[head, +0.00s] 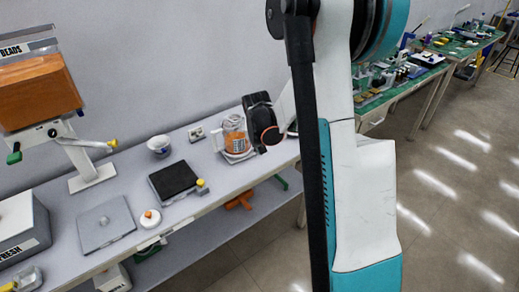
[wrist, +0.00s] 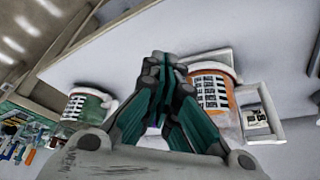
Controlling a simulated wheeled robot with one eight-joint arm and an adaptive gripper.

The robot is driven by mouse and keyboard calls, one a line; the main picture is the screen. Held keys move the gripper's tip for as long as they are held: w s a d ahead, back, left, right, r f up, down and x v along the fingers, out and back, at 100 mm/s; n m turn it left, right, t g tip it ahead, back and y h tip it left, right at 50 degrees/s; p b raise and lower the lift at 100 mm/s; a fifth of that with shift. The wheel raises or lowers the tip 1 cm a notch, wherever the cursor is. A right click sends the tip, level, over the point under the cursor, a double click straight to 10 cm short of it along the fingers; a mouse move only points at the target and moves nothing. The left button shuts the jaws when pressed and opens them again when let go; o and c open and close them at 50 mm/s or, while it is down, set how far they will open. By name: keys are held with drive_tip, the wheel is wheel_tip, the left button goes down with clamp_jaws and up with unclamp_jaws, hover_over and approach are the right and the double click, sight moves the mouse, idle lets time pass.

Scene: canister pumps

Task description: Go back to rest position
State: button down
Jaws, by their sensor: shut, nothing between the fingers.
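My gripper (wrist: 162,62) shows in the wrist view with its dark green and grey fingers closed together and nothing between them. In the head view my white and teal arm stands up at the right of centre, and the fingers cannot be made out there. A clear canister with orange contents (head: 235,137) stands on the bench beside my dark wrist part. An orange canister with a printed label (wrist: 212,92) shows just right of the fingers in the wrist view, apparently behind them.
The grey bench (head: 205,215) runs along the wall. It carries a beads dispenser (head: 40,90), a white bowl (head: 159,146), a black-topped plate (head: 173,181), a grey plate (head: 105,222) and a white lid with an orange knob (head: 150,217). Open floor (head: 450,200) lies at the right.

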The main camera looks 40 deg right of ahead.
drive_tip(key=v, duration=0.3)
drive_tip(key=shift+p, duration=0.35)
